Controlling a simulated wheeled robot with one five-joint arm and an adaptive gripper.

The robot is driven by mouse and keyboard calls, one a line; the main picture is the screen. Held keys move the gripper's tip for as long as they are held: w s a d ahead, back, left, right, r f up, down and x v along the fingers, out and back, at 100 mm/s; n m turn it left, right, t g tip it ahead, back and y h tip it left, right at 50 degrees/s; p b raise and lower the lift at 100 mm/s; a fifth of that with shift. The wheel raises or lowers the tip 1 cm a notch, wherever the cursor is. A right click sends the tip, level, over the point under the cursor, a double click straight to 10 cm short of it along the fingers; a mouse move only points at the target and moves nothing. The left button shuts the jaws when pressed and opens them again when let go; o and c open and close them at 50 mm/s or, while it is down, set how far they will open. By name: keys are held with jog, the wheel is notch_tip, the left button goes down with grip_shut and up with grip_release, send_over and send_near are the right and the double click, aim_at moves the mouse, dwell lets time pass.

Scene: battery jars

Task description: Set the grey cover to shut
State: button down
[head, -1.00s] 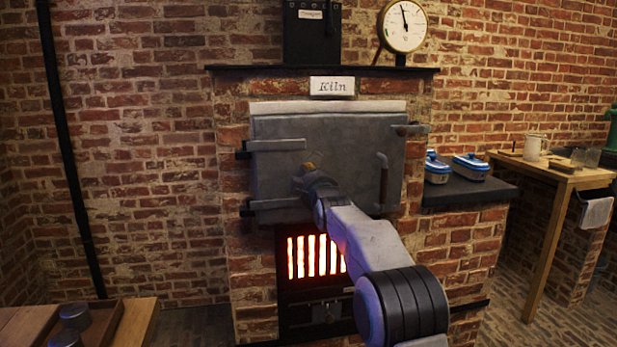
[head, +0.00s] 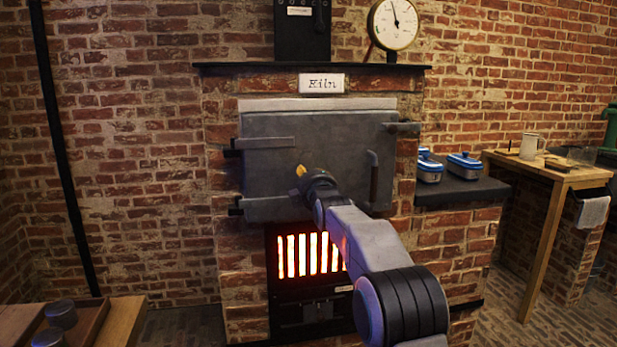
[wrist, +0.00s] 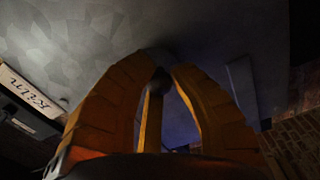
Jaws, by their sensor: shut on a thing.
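The grey cover (head: 270,180) is the wide metal door on the kiln front, with hinge straps on its left and an upright bar handle (head: 373,180) near its right edge. It looks flat against the front; whether a small gap remains I cannot tell. My gripper (head: 300,171) is in front of the door, left of the handle. In the wrist view my orange fingers (wrist: 161,75) are closed around a small dark thing (wrist: 160,82) against the grey surface. What it is I cannot tell. My arm hides the lower middle of the door.
A glowing grate (head: 308,255) is below the door. A latch (head: 403,127) is at its upper right. Blue-lidded boxes (head: 465,162) stand on a dark ledge at right, beside a wooden table (head: 550,175). A wooden tray (head: 85,325) with dark jars is at lower left.

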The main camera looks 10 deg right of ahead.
jog(key=shift+d+f, duration=0.1)
jog(key=c, duration=1.3)
grip_release()
jog(key=shift+d, duration=0.1)
jog(key=shift+o, duration=1.1)
jog(key=shift+s, duration=0.1)
jog(key=s, duration=1.1)
jog(key=shift+s, duration=0.35)
